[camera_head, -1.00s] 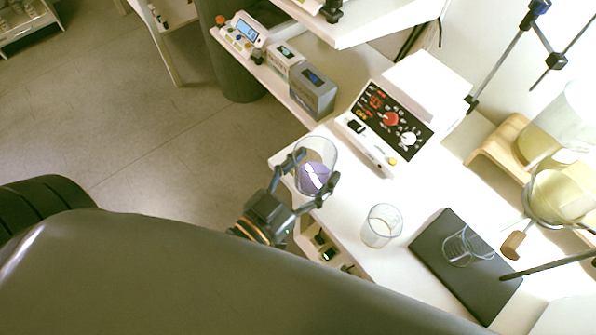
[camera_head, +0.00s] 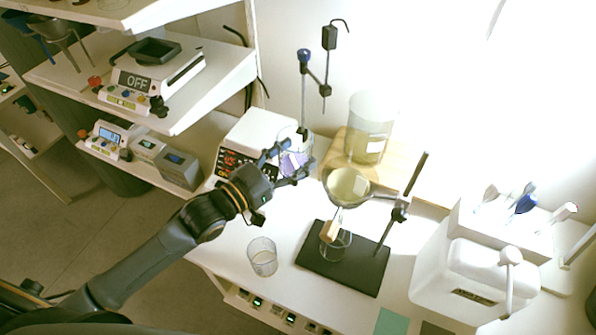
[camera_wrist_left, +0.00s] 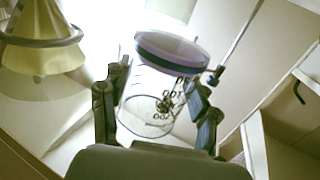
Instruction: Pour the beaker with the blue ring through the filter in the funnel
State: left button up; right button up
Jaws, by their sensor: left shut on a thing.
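My left gripper (camera_head: 289,163) is shut around a clear beaker (camera_head: 297,158) with purple liquid, raised above the bench. In the left wrist view the beaker (camera_wrist_left: 150,103) sits between the fingers, with a purple surface and a blue edge at its far end (camera_wrist_left: 172,47). The funnel (camera_head: 338,193) with a pale yellow filter (camera_head: 348,183) is held in a stand, to the right of the gripper and apart from it. The filter cone (camera_wrist_left: 42,55) shows at upper left in the left wrist view. A glass vessel (camera_head: 335,246) stands below the funnel. My right gripper is not in view.
An empty beaker (camera_head: 262,260) stands on the white bench near its front edge. The stand has a black base (camera_head: 358,270) and an upright rod (camera_head: 413,180). A large jar (camera_head: 370,115) stands on a wooden block behind. A stirrer (camera_head: 240,140) is behind the gripper.

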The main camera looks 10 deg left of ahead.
aim_at(292, 155)
pick_arm(q)
jog(key=shift+w+r, duration=0.1)
jog(key=shift+r, duration=0.05)
jog(key=shift+d+r+m, duration=0.1)
jog(key=shift+r+m, duration=0.1)
jog(key=shift+m, duration=0.3)
jog(key=shift+s+d+r+m, duration=0.2)
jog(key=shift+d+r+m, duration=0.15)
jog(key=shift+m, duration=0.35)
jog(key=shift+s+d+r+m, duration=0.2)
jog(key=shift+d+m, duration=0.1)
jog(key=shift+m, duration=0.4)
jog(key=shift+s+d+r+m+y+p, duration=0.1)
jog(key=shift+r+m+y+p, duration=0.05)
jog(key=shift+r+p, duration=0.3)
jog(key=shift+d+r+m+y+p, duration=0.15)
jog(key=shift+r+p, duration=0.1)
jog(key=shift+r, duration=0.3)
notch_tip(292, 155, up, 6)
jog(key=s+d+m+y+p, duration=0.1)
jog(key=d+m+p, duration=0.1)
jog(key=m, duration=0.7)
jog(key=shift+d+f+y+p, duration=0.2)
jog(key=shift+f+y+p, duration=0.1)
jog(key=shift+p, duration=0.55)
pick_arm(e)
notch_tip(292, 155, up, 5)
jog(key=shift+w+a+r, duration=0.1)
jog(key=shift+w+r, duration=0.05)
